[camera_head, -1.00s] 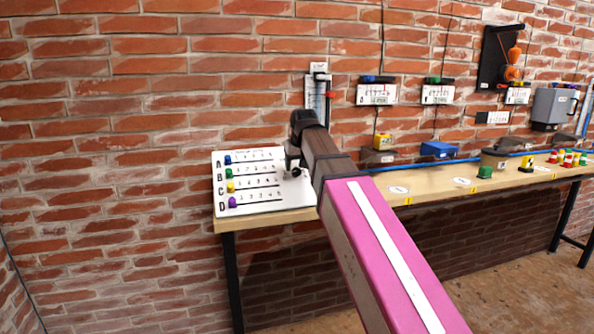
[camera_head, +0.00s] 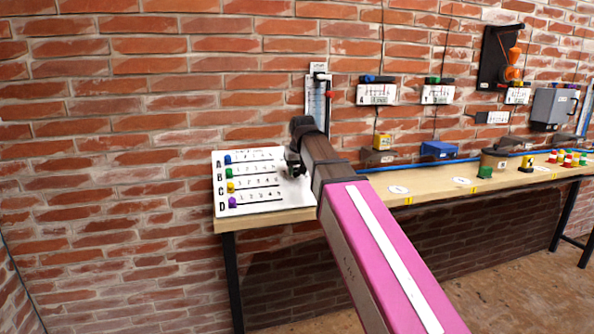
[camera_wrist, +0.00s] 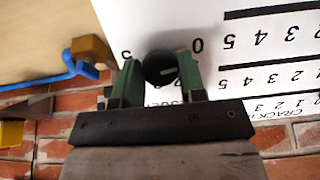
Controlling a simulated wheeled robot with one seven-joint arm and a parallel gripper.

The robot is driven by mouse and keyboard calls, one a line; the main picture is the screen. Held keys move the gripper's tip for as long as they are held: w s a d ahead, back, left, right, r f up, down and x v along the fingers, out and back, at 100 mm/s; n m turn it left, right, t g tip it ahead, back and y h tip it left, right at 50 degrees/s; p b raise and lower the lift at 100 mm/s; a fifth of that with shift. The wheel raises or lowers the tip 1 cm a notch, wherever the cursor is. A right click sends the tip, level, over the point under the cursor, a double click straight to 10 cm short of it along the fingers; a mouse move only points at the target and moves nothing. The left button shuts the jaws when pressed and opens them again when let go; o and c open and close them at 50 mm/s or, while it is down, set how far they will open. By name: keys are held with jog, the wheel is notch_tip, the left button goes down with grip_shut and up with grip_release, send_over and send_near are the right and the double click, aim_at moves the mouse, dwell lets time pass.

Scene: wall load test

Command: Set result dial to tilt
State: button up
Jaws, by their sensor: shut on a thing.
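A white board (camera_head: 297,192) with rows A to D leans on the wall at the left end of the bench. A round black dial (camera_wrist: 160,68) with a white mark sits on the board in the wrist view. My gripper (camera_wrist: 160,72) has one green finger on each side of the dial and is shut on it. In the head view my gripper (camera_head: 293,162) is at the board's right side and mostly covers the dial. Lettering near the dial is partly hidden by the fingers, and I cannot read which result the mark points to.
Blue (camera_head: 227,159), green (camera_head: 228,174), yellow (camera_head: 230,187) and purple (camera_head: 232,202) sliders sit at the rows' left ends. A blue pipe (camera_head: 405,164) runs along the back of the bench. Gauges hang on the brick wall, and several small items stand further right.

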jog(key=shift+m, duration=0.3)
jog(key=m+y, duration=0.1)
jog(key=m, duration=0.2)
jog(key=shift+d, duration=0.1)
jog(key=m, duration=0.4)
jog(key=shift+m+y, duration=0.4)
jog(key=m+y, duration=0.1)
jog(key=m, duration=0.3)
jog(key=shift+s+d+t, duration=0.1)
jog(key=shift+t, duration=0.3)
jog(key=m, duration=0.3)
jog(key=shift+f+m+t, duration=0.1)
jog(key=shift+m+t, duration=0.2)
jog(key=shift+m, duration=0.1)
jog(key=m, duration=0.3)
jog(key=m+t, duration=0.1)
jog(key=m, duration=0.3)
jog(key=shift+s+t+y, duration=0.1)
jog(key=shift+t+y, duration=0.2)
jog(key=m, duration=0.4)
jog(key=shift+t, duration=0.4)
jog(key=shift+m+t+h, duration=0.4)
jog(key=shift+m+h, duration=0.1)
jog(key=shift+m, duration=1.6)
jog(key=shift+f, duration=0.1)
